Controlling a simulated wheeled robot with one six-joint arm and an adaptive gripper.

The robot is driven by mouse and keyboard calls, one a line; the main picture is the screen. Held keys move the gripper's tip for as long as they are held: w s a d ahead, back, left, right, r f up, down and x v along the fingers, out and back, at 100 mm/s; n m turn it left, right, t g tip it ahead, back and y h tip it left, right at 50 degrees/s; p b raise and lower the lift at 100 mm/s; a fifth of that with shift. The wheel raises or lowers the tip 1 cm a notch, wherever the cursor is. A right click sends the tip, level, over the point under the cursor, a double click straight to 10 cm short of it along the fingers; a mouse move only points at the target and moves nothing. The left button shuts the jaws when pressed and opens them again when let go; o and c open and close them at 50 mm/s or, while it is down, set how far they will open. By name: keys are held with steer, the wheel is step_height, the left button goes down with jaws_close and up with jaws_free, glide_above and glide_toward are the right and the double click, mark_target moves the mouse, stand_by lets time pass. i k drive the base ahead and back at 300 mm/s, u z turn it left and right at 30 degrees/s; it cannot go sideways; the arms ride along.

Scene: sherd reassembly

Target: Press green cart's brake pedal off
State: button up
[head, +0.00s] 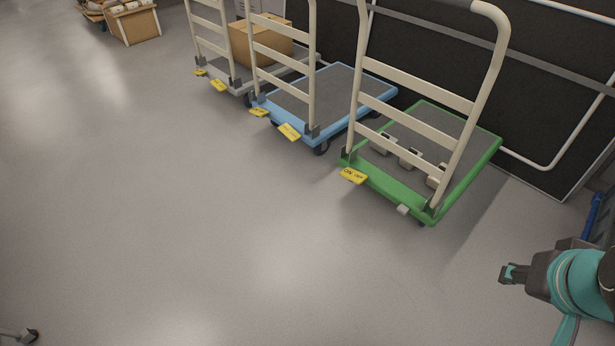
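The green cart (388,188) stands right of centre, with a cream push handle (497,40) and a dark deck. At its near edge, a yellow pedal (353,176) marked "ON" sticks out on the left. A small pale grey tab (403,209) sits further right on the same edge. Whether the pedal is pressed down is too small to tell. My gripper (508,274) is at the lower right, above the floor and apart from the cart. It is seen from the side, and its finger gap does not show clearly.
A blue cart (351,126) and a grey cart (230,82) with a cardboard box (262,42) stand to the left, each with yellow pedals. Several small objects lie on the green deck. A dark panel (540,110) rises behind. The floor (200,220) in front is clear.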

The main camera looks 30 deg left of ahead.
mark_target(352, 176)
steer(key=u, duration=0.85)
steer(key=k, duration=0.8)
steer(key=z, duration=0.6)
steer(key=i, duration=1.3)
steer(key=u, duration=0.75)
steer(key=i, duration=0.35)
steer(key=u, duration=0.2)
